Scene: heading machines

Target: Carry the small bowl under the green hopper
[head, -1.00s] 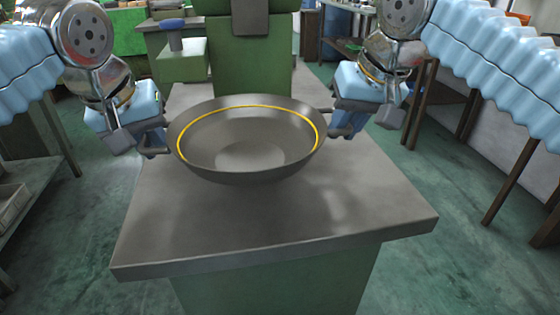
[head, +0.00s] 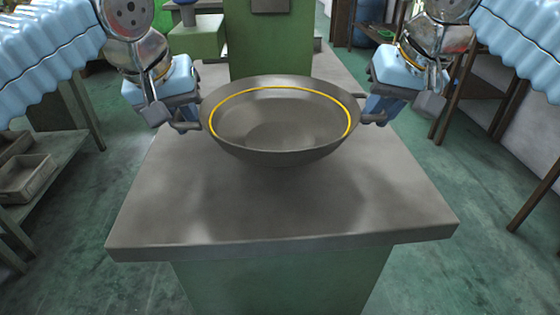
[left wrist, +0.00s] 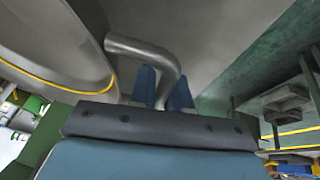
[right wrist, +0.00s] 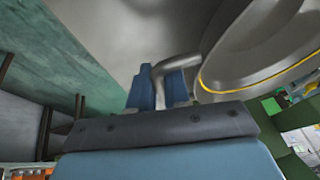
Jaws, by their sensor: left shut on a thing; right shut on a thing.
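The bowl (head: 280,138) is a wide, dark grey metal pan with a yellow ring inside and a loop handle on each side. It appears empty and roughly level, held above the grey metal table. My left gripper (head: 186,122) is shut on the bowl's left handle, which shows between the blue fingers in the left wrist view (left wrist: 150,52). My right gripper (head: 374,116) is shut on the right handle, seen in the right wrist view (right wrist: 178,64). A green machine body (head: 268,48) stands behind the bowl; its upper part is out of view, and I cannot see the hopper clearly.
The grey table top (head: 280,215) is bare in front of the bowl. A shelf with grey trays (head: 25,178) stands at the left. Brown-legged tables stand at the right. Green floor is open on both sides of the table.

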